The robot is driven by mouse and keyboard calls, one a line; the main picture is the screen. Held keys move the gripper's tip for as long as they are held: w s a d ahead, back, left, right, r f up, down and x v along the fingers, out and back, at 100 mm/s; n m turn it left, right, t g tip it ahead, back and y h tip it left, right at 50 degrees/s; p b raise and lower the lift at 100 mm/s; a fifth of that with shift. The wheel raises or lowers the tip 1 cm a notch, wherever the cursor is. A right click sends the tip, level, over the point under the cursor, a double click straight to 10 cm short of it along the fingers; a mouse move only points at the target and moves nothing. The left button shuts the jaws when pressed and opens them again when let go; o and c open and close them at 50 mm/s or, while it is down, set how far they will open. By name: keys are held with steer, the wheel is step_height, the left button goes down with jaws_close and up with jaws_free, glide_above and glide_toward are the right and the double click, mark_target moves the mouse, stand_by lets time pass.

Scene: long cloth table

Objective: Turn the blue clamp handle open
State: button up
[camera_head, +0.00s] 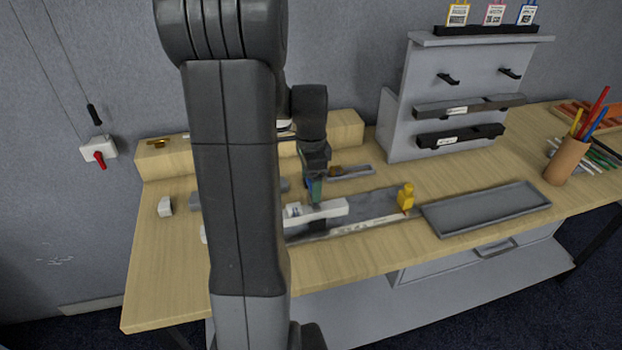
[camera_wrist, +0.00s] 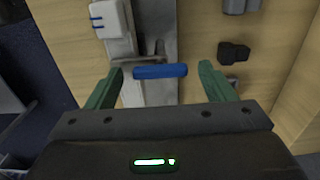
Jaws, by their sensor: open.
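The blue clamp handle (camera_wrist: 160,71) is a short bar lying crosswise over a grey metal rail (camera_wrist: 142,40) in the wrist view. My gripper (camera_wrist: 160,68) is open, with one green finger off each end of the handle. A small gap shows between the left finger and the handle, and a wider one on the right. In the head view my gripper (camera_head: 315,190) points down over the table beside a white block (camera_head: 330,208). The blue handle cannot be made out there, as my arm and gripper hide that area.
A white block with blue stripes (camera_wrist: 110,18) and a dark knob-like part (camera_wrist: 233,52) flank the rail. A yellow piece (camera_head: 405,197), a grey tray (camera_head: 485,210), a grey rack (camera_head: 440,90) and a pencil cup (camera_head: 567,162) stand to the right.

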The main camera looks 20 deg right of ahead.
steer(key=c, duration=1)
steer(key=n, duration=0.4)
steer(key=shift+n, duration=0.4)
steer(key=n, duration=0.4)
steer(key=shift+n, duration=0.3)
steer(key=n, duration=0.4)
steer(key=shift+n+b, duration=0.3)
steer(key=shift+n, duration=1.9)
